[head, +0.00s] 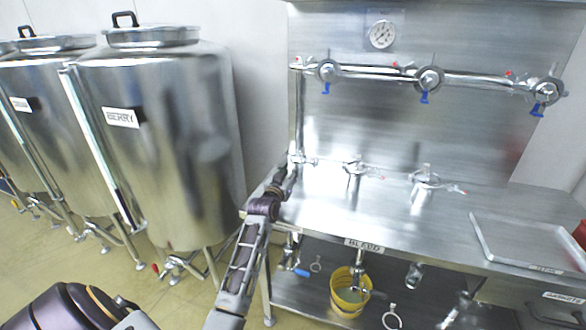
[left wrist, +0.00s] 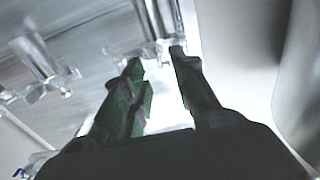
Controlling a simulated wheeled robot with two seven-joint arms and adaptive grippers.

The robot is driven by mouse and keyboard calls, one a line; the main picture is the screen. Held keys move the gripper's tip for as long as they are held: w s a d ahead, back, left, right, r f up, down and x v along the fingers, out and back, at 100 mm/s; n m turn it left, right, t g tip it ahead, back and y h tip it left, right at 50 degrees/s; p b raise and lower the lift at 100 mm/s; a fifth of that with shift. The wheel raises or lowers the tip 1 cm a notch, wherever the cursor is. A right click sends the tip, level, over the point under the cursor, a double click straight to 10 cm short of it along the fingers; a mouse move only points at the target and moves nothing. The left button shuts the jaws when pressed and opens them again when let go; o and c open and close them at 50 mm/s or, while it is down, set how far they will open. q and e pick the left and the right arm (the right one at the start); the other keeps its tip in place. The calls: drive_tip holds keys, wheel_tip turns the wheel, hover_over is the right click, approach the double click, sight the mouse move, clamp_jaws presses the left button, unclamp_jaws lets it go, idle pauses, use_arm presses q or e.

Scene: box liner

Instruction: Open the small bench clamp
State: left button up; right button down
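Several small metal clamp fittings sit on the steel bench: one at the left end (head: 302,158), one in the middle (head: 356,168) and one further right (head: 425,178). Which of them is the small bench clamp is not clear. My left gripper (head: 290,172) is at the bench's left end, close to the left fitting. In the left wrist view, my left gripper's fingers (left wrist: 156,65) are apart with a gap between them. A metal fitting (left wrist: 150,50) shows just beyond the fingertips; whether they touch it cannot be told. My right gripper is out of view.
A vertical pipe (head: 299,110) rises behind the left fitting to a pipe rail (head: 455,77) with blue-handled valves. A tall steel tank (head: 165,150) stands left of the bench. A flat tray (head: 530,243) lies at right. A yellow bucket (head: 349,298) is below.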

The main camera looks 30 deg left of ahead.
sight(302, 164)
use_arm(q)
drive_tip(key=shift+x, duration=2.05)
clamp_jaws()
